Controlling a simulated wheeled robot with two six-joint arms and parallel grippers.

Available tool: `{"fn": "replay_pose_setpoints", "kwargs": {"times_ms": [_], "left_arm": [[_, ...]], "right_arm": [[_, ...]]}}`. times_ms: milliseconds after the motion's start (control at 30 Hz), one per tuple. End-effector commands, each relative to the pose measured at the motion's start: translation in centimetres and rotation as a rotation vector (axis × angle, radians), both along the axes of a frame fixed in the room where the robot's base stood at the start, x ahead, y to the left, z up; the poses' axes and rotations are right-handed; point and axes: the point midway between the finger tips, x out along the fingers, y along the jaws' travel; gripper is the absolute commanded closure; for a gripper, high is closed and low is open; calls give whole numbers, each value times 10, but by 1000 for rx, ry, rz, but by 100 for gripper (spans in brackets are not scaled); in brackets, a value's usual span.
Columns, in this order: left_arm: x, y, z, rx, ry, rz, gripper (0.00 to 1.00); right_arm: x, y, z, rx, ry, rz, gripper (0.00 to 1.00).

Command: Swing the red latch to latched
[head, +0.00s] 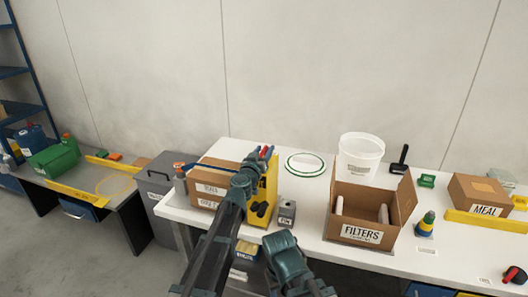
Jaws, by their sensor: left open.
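A yellow upright panel (270,183) with black fittings on its face stands on the white table, left of the middle. A small red piece (264,151) shows at its top, next to a blue piece; it may be the red latch, but it is too small to tell its position. My left gripper (262,156) is open at the top of the panel, close to the red piece. I cannot tell whether they touch. My left arm hides part of the panel and the box behind. Part of my right arm shows at the bottom middle; its gripper is not in view.
A cardboard box (207,189) stands left of the panel and a small grey box (287,212) right of it. Right of these are a FILTERS box (361,233), a white bucket (361,151) and a MEAL box (484,192).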

Motion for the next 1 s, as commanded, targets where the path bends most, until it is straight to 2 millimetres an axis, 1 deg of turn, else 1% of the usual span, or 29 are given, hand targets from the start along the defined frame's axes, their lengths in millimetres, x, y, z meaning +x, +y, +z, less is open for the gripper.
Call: {"fn": "replay_pose_setpoints", "kwargs": {"times_ms": [100,167,300,367,400,1000], "left_arm": [[-1,0,0,0,0,0,50],[-1,0,0,0,0,0,61],[-1,0,0,0,0,0,86],[-1,0,0,0,0,-1,97],[-1,0,0,0,0,-1,100],[-1,-1,0,-1,0,-3,100]], "right_arm": [[0,0,0,0,0,0,40],[0,0,0,0,0,0,40],[0,0,0,0,0,0,40],[0,0,0,0,0,0,40],[0,0,0,0,0,0,40],[0,0,0,0,0,0,40]]}}
